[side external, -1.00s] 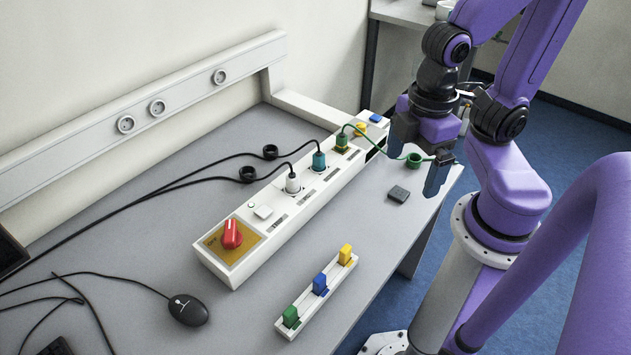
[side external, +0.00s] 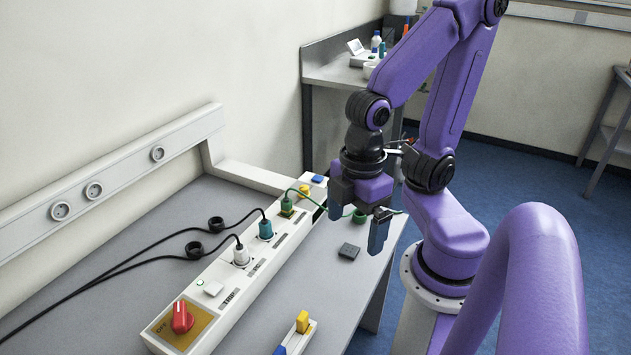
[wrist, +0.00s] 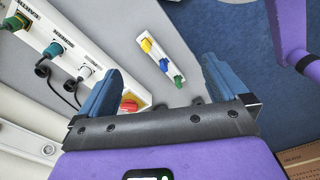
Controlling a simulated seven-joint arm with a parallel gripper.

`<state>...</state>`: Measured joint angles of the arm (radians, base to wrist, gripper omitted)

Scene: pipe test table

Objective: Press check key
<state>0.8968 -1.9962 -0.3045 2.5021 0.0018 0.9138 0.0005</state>
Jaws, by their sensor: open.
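A long white power strip (side external: 225,316) lies on the grey table. At its far end are a small blue key (side external: 318,179) and a yellow piece (side external: 304,191). A pale square button (side external: 213,288) with a small green light sits near the red rotary switch (side external: 182,317). I cannot read which one is the check key. My gripper (side external: 357,215) is open and empty, raised at the right of the strip's far end. In the wrist view its two blue fingers (wrist: 163,65) are spread wide, apart from the strip.
Green (side external: 287,206), teal (side external: 265,229) and white (side external: 241,255) plugs with cables stand in the strip. A green cable runs behind my fingers. A dark grey block (side external: 349,250) lies on the table. A small rack with yellow, blue and green pieces (wrist: 163,65) is nearer.

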